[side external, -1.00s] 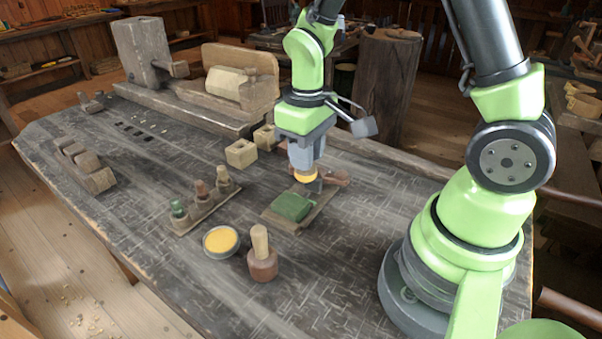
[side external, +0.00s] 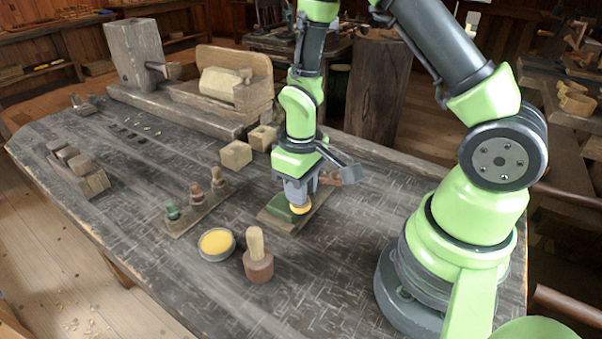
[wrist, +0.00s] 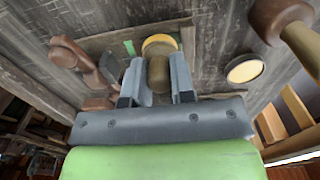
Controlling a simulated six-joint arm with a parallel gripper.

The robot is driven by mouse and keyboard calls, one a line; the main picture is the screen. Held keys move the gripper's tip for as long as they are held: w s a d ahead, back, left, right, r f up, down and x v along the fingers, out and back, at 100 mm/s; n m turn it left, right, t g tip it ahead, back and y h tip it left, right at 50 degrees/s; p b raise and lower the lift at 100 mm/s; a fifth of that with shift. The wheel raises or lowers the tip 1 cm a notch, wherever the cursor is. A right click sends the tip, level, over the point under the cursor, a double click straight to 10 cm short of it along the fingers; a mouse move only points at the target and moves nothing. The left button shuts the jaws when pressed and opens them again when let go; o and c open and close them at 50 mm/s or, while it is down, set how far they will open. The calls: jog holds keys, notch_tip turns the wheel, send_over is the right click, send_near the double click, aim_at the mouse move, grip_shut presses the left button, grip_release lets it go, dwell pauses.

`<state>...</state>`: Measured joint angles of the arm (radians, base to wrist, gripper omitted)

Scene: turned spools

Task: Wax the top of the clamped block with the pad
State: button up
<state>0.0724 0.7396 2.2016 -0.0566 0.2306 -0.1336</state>
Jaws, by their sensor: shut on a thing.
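My gripper (side external: 299,199) is shut on the pad (side external: 301,208), a rounded thing with a yellow lower face. In the wrist view my gripper (wrist: 158,82) grips the pad's brown body, and the yellow end (wrist: 160,42) points away. The green-topped block (side external: 284,208) lies on a wooden board (side external: 288,226). The pad is low over the block's right part and looks to be on its top, though exact contact is hard to tell. In the wrist view, green slivers of the block (wrist: 128,47) show on both sides of the pad, which hides the rest.
A round dish of yellow wax (side external: 217,243) and a wooden mallet (side external: 257,262) stand in front of the board. A reddish wooden clamp part (side external: 347,173) and small wooden boxes (side external: 236,154) are behind.

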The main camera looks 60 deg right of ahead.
jog(key=shift+w+f, duration=0.2)
jog(key=shift+w, duration=0.4)
jog(key=shift+w+f, duration=0.2)
jog(key=shift+w, duration=0.35)
jog(key=shift+c, duration=0.3)
jog(key=shift+w, duration=2.25)
jog(key=shift+s, duration=3.35)
jog(key=shift+w, duration=3.3)
jog(key=shift+s, duration=3.25)
jog(key=shift+s+r, duration=0.1)
jog(key=shift+r, duration=4)
